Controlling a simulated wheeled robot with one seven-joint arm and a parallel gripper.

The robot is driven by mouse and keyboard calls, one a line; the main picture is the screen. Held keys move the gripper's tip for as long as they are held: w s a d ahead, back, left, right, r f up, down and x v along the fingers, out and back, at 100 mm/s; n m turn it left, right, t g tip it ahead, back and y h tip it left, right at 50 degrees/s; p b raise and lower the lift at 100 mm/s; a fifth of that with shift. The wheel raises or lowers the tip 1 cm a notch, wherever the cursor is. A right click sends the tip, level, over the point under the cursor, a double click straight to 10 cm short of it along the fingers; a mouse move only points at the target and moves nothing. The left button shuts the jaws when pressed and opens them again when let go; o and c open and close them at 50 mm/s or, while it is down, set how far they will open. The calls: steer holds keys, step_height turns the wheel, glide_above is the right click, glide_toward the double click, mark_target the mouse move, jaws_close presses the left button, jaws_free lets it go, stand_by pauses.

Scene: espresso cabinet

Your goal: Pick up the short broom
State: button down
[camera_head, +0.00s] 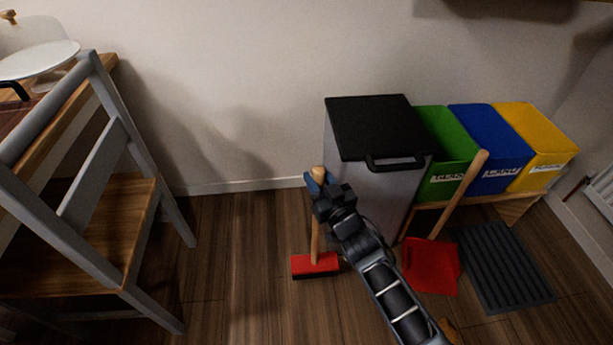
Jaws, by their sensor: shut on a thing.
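The short broom (315,240) stands nearly upright in the head view, left of the grey bin. It has a light wooden handle and a red head with dark bristles low by the floor. I cannot tell whether the bristles touch the floor. My gripper (317,183) is shut on the upper part of the handle, just below its top end. The gripper and my arm hide part of the handle and part of the bin.
A grey bin (342,160) with a black lid stands right of the broom. A red dustpan (430,265) with a wooden handle leans nearby. Green (450,180), blue (497,178) and yellow (540,170) bins stand at right. A grey wooden cart (110,180) stands left. Floor between cart and broom is clear.

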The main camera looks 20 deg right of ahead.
steer(key=s+d+r+p, duration=0.4)
steer(key=d+r+p, duration=0.1)
steer(key=d+p, duration=0.1)
steer(key=shift+d, duration=0.2)
steer(key=shift+s+f, duration=0.1)
